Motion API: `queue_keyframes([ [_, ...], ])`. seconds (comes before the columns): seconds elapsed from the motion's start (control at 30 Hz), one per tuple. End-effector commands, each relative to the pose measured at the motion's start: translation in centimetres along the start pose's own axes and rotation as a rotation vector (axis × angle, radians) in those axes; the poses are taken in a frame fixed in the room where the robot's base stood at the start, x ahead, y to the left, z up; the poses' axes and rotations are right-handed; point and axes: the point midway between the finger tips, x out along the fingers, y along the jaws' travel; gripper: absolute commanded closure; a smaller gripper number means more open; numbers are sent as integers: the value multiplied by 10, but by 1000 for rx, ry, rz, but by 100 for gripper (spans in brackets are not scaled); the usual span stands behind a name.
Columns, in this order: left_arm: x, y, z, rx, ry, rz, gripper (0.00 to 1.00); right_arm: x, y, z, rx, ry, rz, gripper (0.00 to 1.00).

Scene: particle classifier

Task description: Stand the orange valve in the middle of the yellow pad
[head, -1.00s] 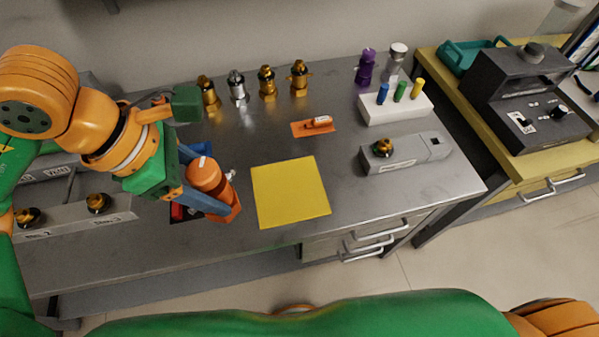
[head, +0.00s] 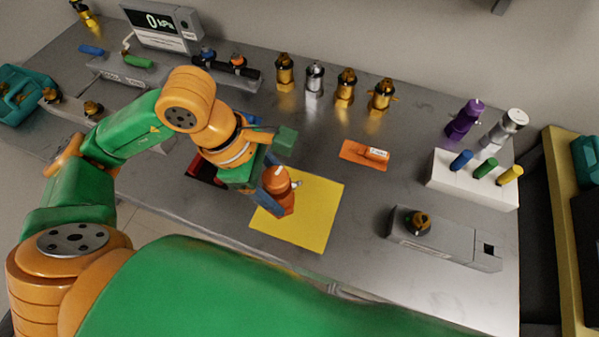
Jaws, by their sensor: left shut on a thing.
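The yellow pad (head: 318,215) lies flat on the grey bench, in the middle of the view. My left gripper (head: 275,198) is over the pad's left part and is shut on the orange valve (head: 276,179). The valve shows an orange cap and a small pale fitting on its right side. The fingers and hand hide part of the valve. I cannot tell whether its base touches the pad or hangs above it. My right gripper is not in view.
Several brass and silver valves (head: 346,86) stand along the back. An orange tray (head: 352,155) lies behind the pad. A white block with coloured plugs (head: 452,180) and a grey fixture (head: 455,247) are at right. The pad's right part is clear.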

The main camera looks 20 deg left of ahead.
Motion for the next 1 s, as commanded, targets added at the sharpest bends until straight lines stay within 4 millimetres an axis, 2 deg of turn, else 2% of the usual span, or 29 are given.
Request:
queue_keyframes([
  [0.1,31,19,3,-5,-5,-7,100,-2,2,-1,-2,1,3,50],
  [0.2,49,31,4,-3,-4,-1,100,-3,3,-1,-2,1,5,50],
  [0.33,65,40,4,-3,-2,0,100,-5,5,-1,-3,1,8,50],
  [0.5,89,41,-6,-4,-1,0,100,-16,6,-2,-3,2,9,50],
  [0.93,98,42,-10,-1,-2,5,100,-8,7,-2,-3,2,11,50],
  [0.97,97,42,-10,-2,-1,4,32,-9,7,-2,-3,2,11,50],
  [1.0,97,42,-10,-2,-1,4,22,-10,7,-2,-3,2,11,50],
])
